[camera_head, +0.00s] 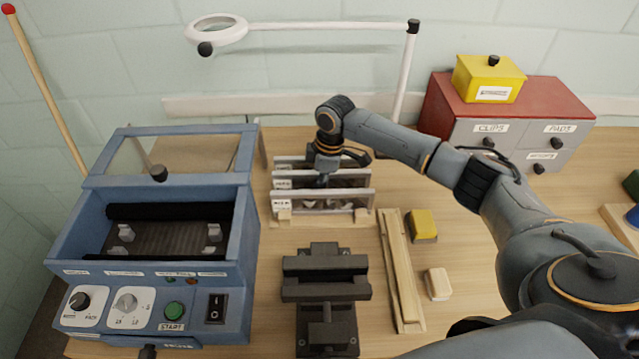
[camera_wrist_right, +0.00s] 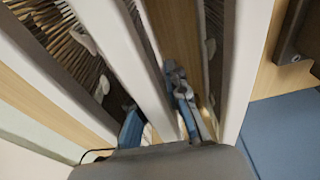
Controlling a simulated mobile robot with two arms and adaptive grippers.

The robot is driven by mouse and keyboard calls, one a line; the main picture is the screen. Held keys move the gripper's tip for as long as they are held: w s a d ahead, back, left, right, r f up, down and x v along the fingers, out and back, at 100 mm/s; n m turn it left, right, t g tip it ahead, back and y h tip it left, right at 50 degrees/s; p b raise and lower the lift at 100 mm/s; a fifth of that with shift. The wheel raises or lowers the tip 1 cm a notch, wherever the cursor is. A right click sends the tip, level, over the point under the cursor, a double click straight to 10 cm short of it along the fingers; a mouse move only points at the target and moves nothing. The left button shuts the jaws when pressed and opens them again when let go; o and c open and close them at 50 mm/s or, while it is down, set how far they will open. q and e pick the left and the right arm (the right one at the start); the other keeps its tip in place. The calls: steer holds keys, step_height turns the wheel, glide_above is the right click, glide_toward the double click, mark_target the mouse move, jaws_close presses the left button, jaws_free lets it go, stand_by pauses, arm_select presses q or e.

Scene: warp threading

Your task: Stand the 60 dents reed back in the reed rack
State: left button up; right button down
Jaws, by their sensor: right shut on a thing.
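The reed rack (camera_head: 276,221) stands on the bench with several long reeds in it, one behind another, small white labels at their left ends. I cannot read which is the 60 dents reed. My right gripper (camera_head: 322,182) comes down from above onto the reeds near their middle. In the right wrist view, my right gripper's (camera_wrist_right: 158,118) fingers lie on both sides of a pale reed bar (camera_wrist_right: 128,62), shut on that reed. It appears among the other reeds, upright; whether it is fully seated in the rack is hidden. My left gripper is not in view.
A blue machine (camera_head: 250,215) stands close on the left. A dark vise-like fixture (camera_head: 325,278) sits in front of the rack. Wooden strips (camera_head: 400,270), a yellow block (camera_head: 423,225) and a pale block (camera_head: 438,284) lie to the right. A magnifier lamp (camera_head: 215,30) hangs behind.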

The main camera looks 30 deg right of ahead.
steer(key=shift+f, duration=0.15)
steer(key=c, duration=1.3)
jaws_free()
steer(key=shift+o, duration=0.2)
steer(key=r, duration=0.4)
steer(key=d+r, duration=0.1)
steer(key=r, duration=0.7)
steer(key=shift+s+d, duration=0.25)
steer(key=shift+s, duration=0.15)
